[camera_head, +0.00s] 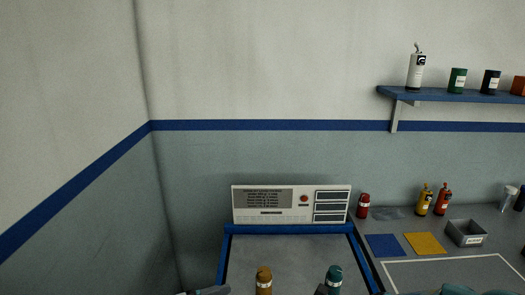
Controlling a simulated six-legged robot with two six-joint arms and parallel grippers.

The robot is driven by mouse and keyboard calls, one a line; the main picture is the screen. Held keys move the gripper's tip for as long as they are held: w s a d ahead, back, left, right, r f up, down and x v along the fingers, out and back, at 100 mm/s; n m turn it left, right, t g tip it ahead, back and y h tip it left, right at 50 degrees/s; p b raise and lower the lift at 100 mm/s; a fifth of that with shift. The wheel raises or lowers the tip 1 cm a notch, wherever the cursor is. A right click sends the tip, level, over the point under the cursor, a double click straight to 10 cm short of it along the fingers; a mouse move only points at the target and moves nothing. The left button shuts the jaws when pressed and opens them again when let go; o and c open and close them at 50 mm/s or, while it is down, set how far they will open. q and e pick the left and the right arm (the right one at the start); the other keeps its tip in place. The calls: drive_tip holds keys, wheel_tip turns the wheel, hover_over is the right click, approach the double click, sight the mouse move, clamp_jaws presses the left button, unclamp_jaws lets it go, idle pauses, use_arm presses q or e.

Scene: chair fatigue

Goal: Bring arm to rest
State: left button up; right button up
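Neither gripper shows clearly in the head view. A small grey-teal piece at the bottom edge left of centre and a teal piece at the bottom right look like parts of my arms. Their fingertips cannot be made out. An orange-brown cylinder (264,279) and a dark teal cylinder (334,279) stand at the bottom centre, cut off by the frame. A small dark shape touches or overlaps the teal cylinder's left side; I cannot tell what it is.
A blue-framed station (227,262) has a white control panel (291,218). On the right, a grey worktop (462,272) bears a red bottle (363,206), yellow bottle (424,200), orange-red bottle (443,200), blue mat (384,245), yellow mat (425,243) and metal bin (452,234). A blue shelf (450,96) hangs above.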

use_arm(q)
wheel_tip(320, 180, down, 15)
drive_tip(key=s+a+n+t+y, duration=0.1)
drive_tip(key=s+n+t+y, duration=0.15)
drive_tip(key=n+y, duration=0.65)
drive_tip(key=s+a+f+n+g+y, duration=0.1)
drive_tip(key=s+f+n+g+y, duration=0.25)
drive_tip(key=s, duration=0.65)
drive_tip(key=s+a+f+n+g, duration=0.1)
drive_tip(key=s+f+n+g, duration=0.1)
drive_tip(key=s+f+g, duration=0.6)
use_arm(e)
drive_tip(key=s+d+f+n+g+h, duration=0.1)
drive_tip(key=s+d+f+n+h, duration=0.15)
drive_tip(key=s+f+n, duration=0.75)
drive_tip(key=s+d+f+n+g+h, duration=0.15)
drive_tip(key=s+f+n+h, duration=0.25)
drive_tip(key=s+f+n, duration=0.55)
use_arm(q)
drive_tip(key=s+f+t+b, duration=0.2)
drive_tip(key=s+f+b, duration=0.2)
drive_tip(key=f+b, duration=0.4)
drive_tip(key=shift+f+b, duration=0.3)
drive_tip(key=shift+b, duration=0.4)
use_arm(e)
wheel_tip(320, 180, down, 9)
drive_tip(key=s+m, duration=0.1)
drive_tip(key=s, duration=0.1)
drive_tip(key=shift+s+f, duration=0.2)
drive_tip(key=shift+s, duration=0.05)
